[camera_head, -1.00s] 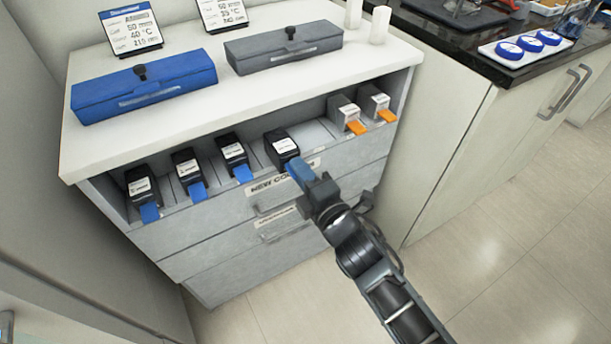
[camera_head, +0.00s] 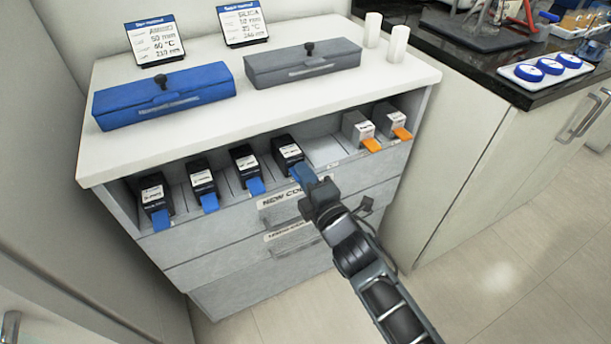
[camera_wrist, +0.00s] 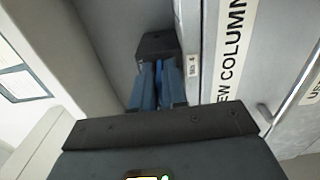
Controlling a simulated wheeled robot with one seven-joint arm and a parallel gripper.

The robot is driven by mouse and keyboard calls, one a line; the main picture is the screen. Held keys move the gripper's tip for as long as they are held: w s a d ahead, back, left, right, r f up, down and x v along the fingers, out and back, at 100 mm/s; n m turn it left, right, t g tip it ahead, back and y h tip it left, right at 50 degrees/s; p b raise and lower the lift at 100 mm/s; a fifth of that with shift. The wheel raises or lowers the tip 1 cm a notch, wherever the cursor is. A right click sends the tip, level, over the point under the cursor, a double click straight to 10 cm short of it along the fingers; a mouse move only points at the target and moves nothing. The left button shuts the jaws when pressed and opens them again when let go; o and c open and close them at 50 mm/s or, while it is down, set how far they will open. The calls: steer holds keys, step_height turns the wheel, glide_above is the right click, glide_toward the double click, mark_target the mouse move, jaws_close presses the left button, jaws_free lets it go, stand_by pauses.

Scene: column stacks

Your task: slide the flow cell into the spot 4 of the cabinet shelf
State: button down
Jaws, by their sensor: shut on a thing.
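The flow cell, a black block with a white label (camera_head: 288,150), sits in the fourth bay from the left of the cabinet shelf (camera_head: 320,150). Its front end is at the shelf's front edge. In the wrist view its dark end (camera_wrist: 158,46) shows just beyond the fingertips. My gripper (camera_head: 304,178) is in front of it, with its blue fingers shut on the flow cell's front end. The fingers also show in the wrist view (camera_wrist: 158,84). The fingers largely hide the grasped part, and the cell's rear is inside the bay.
Several similar black blocks with blue tabs stand to the left, the nearest one (camera_head: 245,160) one bay away. The bay to the right is empty, then two grey blocks with orange tabs (camera_head: 358,128). Drawers lie below. Blue and grey cases (camera_head: 303,66) stand on top.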

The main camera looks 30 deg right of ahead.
steer(key=c, duration=1.1)
jaws_free()
steer(key=s+r+m+g+p, duration=0.15)
steer(key=s+m, duration=0.35)
steer(key=s, duration=1)
steer(key=s+r+m+p, duration=0.3)
steer(key=s+m, duration=0.1)
steer(key=s, duration=1.1)
steer(key=s+r+m+g+p, duration=0.1)
steer(key=s+r+m+p, duration=0.1)
steer(key=s+r+m, duration=0.7)
steer(key=s+r, duration=0.3)
steer(key=s, duration=0.1)
steer(key=shift+s+r+g+p, duration=0.2)
steer(key=shift+s+g+p, duration=0.1)
steer(key=shift+s+g, duration=0.05)
